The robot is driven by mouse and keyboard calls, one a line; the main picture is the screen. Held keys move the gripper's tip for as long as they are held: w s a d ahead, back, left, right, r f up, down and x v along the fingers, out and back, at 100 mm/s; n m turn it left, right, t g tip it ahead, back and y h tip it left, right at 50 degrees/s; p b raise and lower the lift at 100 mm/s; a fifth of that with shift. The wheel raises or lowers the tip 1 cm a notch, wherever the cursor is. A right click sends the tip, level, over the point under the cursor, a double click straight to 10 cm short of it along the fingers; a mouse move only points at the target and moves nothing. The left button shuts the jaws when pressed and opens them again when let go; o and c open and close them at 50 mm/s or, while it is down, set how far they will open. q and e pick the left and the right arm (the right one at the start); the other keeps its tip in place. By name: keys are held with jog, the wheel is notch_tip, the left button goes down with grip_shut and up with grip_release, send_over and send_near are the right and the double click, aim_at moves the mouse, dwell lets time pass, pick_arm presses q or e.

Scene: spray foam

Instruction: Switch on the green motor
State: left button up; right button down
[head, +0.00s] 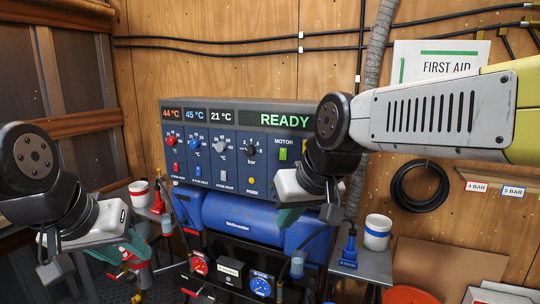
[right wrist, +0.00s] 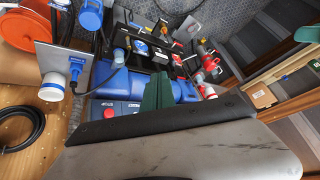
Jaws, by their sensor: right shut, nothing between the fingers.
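The green motor switch (head: 283,154) sits under the "MOTOR" label at the right of the blue control panel (head: 232,172). Its exact lever position is too small to tell. My right gripper (head: 290,216) hangs in front of the panel's lower right, below and a little right of the switch, apart from it. Its green fingers are shut and empty in the right wrist view (right wrist: 157,92). My left gripper (head: 132,252) is at the lower left, away from the panel; whether its fingers are open is unclear.
The display (head: 286,120) reads "READY". Red, blue and grey switches and knobs fill the panel's left. A blue cylinder (head: 250,218) lies below the panel. A white cup with a blue band (head: 377,233) stands right. A black hose coil (head: 420,187) hangs on the wooden wall.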

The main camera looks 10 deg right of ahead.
aim_at(282, 153)
jog(key=w+d+r+n, duration=0.2)
jog(key=w+r, duration=0.1)
jog(key=w, duration=0.7)
jog(key=w+d+r+n+h, duration=0.1)
jog(key=w+d+r+n, duration=0.2)
jog(key=w, duration=0.7)
jog(key=w+d+r+n, duration=0.3)
jog(key=w, duration=0.7)
jog(key=shift+t+h, duration=0.4)
jog(key=shift+r, duration=0.1)
jog(key=x, duration=0.4)
jog(key=w+d+x, duration=0.1)
jog(key=x, duration=0.2)
jog(key=d+r+x, duration=0.1)
jog(key=x, duration=0.3)
jog(key=shift+w+f, duration=0.3)
jog(key=shift+w, duration=0.1)
jog(key=shift+w+d, duration=0.25)
jog(key=shift+w, duration=0.1)
